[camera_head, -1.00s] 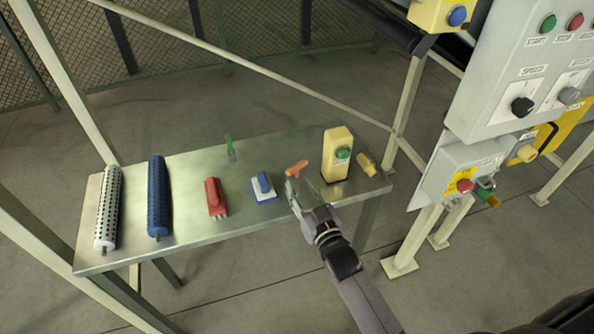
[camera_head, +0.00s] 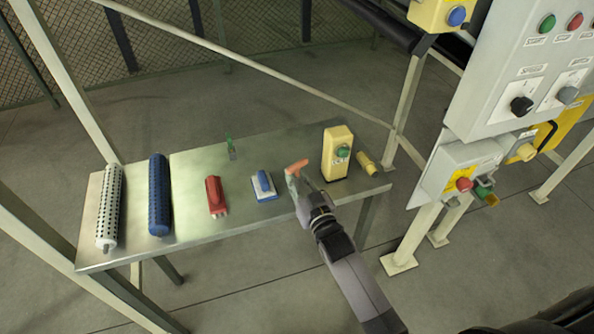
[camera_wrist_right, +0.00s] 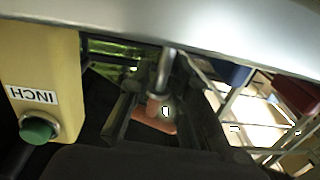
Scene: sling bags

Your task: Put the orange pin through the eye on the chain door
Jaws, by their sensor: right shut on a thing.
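The orange pin (camera_head: 297,166) is at the right part of the steel table, left of the yellow button box. My right gripper (camera_head: 297,176) is shut on it. In the right wrist view the pin's orange handle (camera_wrist_right: 160,122) sits between the fingers, and its grey metal shaft (camera_wrist_right: 168,68) points toward the top of the picture. I cannot tell whether the pin is clear of the table. I cannot make out the eye or the chain door in these frames. My left gripper is not in view.
A grey control panel (camera_head: 500,90) stands right.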

